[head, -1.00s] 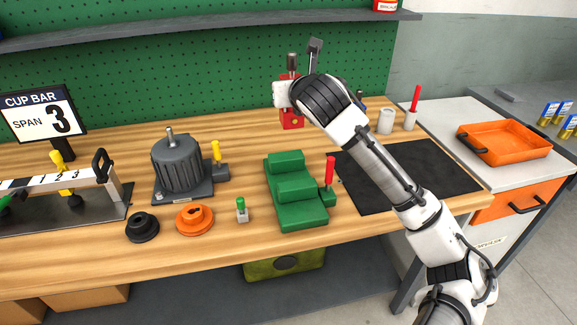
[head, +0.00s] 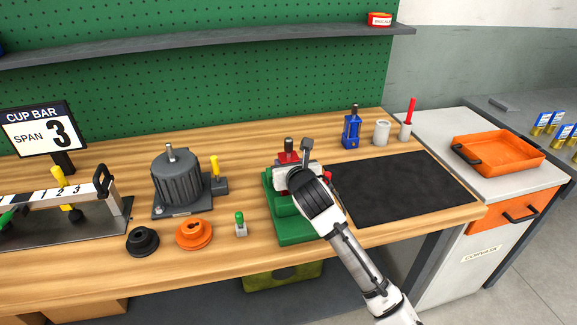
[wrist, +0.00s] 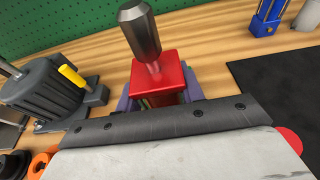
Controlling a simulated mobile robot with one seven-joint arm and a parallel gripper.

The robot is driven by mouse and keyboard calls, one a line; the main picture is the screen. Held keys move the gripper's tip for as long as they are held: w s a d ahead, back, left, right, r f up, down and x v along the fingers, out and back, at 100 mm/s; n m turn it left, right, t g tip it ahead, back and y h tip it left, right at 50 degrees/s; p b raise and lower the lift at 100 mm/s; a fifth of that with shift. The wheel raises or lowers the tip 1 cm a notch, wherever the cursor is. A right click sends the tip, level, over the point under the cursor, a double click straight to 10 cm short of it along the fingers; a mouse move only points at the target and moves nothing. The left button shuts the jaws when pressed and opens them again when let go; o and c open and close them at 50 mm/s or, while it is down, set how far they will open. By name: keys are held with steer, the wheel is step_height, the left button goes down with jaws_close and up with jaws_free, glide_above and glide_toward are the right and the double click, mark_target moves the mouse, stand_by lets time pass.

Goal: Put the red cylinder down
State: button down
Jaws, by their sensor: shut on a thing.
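The red cylinder (head: 289,157) is a red block with a dark metal rod on top. It stands upright in my gripper (wrist: 158,98), whose bluish fingers are shut on its two sides. In the wrist view the red cylinder (wrist: 158,78) shows its top face and rod, and its lower part is hidden behind my wrist plate. In the head view my gripper and arm cover the middle of the stepped green fixture (head: 285,228). The red cylinder is over or behind the fixture's back end; I cannot tell whether it touches anything.
A grey motor (head: 178,180) stands left of the fixture, with an orange flanged part (head: 194,234) and a small green-topped switch (head: 240,226) in front. A clear black mat (head: 400,187) lies right. A blue cylinder (head: 351,132) and white cup (head: 381,133) stand behind it.

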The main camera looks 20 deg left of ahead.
steer(key=shift+f, duration=0.6)
steer(key=shift+f+b, duration=0.2)
steer(key=shift+b, duration=0.1)
steer(key=c, duration=0.9)
jaws_free()
steer(key=shift+r, duration=0.15)
